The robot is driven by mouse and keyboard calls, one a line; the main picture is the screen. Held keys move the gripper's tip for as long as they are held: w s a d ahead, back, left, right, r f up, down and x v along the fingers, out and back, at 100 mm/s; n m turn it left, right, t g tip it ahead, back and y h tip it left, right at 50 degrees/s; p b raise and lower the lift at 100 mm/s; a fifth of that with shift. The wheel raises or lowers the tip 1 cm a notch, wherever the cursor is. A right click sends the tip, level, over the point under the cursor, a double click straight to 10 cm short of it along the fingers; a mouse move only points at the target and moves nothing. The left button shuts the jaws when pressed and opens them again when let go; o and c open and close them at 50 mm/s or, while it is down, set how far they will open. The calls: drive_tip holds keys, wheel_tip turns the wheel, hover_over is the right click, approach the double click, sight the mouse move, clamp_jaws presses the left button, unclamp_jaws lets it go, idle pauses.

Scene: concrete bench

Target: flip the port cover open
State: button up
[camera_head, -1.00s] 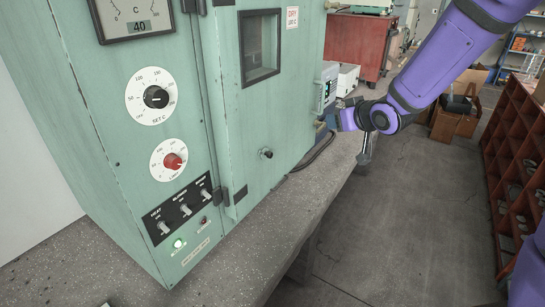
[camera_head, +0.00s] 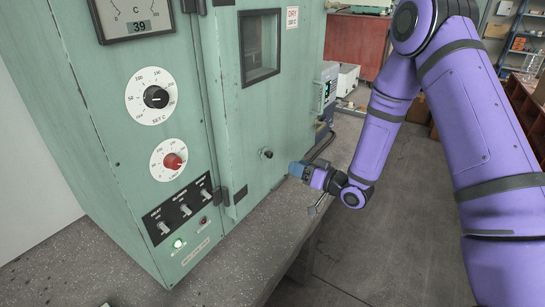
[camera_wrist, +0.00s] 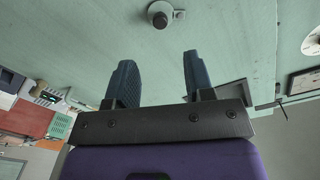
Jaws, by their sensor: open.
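The port cover (camera_head: 266,153) is a small, dark round fitting low on the pale green oven door (camera_head: 283,110). In the wrist view the round grey cover (camera_wrist: 158,14) is at the top, with a small tab at its right side. It lies beyond my fingertips and apart from them, and appears closed against the door. My gripper (camera_head: 293,169) is right of the cover and slightly lower in the head view, pointing at the door. In the wrist view its two blue-grey fingers (camera_wrist: 160,68) are spread with nothing between them.
The oven stands on a concrete bench (camera_head: 262,235). A dark hose (camera_head: 322,147) and a grey instrument (camera_head: 327,88) are behind my gripper. The door window (camera_head: 260,45) is above the cover. The bench in front of the oven is clear.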

sight(271, 156)
drive_tip(key=x, duration=1)
drive_tip(key=shift+a, duration=0.15)
drive_tip(key=shift+c, duration=0.4)
clamp_jaws()
drive_tip(key=shift+w+r+n, duration=0.1)
drive_tip(key=shift+r+n, duration=0.05)
drive_tip(key=shift+n, duration=0.15)
drive_tip(key=n, duration=0.3)
drive_tip(key=shift+w+d+r+n, duration=0.15)
drive_tip(key=shift+d+r+n, duration=0.05)
drive_tip(key=shift+r+n, duration=0.5)
drive_tip(key=shift+n, duration=0.85)
drive_tip(key=shift+r+n, duration=0.3)
drive_tip(key=shift+n, duration=0.85)
